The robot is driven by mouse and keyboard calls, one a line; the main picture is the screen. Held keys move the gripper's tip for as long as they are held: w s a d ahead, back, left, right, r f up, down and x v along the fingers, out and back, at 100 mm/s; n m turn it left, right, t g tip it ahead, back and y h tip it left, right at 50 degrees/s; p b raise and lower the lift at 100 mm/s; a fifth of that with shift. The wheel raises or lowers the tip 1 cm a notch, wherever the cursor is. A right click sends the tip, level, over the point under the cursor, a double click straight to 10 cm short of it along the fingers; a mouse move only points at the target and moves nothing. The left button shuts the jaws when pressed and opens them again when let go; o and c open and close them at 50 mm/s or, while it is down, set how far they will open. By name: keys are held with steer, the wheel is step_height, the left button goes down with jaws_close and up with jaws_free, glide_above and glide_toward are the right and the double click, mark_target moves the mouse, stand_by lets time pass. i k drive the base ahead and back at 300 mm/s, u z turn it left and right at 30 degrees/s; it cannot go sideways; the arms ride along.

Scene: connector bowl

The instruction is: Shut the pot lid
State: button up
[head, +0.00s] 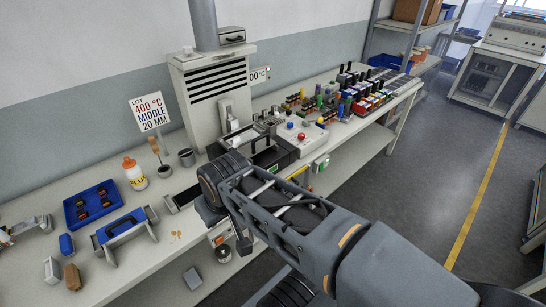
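My arm reaches in from the lower right, and its wrist joint (222,172) is over the front part of the bench. I do not see the fingers of my gripper; the wrist and forearm hide that area. A dark box-shaped unit (275,157) with a small display, which may be the pot, stands just behind my wrist. Metal parts (262,130) rise above it, and I cannot tell whether they are a raised lid. My arm hides the unit's near side.
A white bench (20,205) runs along the wall. On it are a vented cabinet (212,85), a sign (149,112), an orange-capped bottle (135,175), a blue tray (78,218), a blue-handled fixture (122,228) and a button box (302,140). Several coloured connectors crowd the far end.

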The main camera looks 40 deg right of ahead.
mark_target(260, 143)
steer(key=k, duration=0.25)
steer(key=z, duration=1.55)
steer(key=i, duration=1)
steer(key=z, duration=0.25)
steer(key=k, duration=0.85)
steer(key=u, duration=1.45)
steer(key=i, duration=0.5)
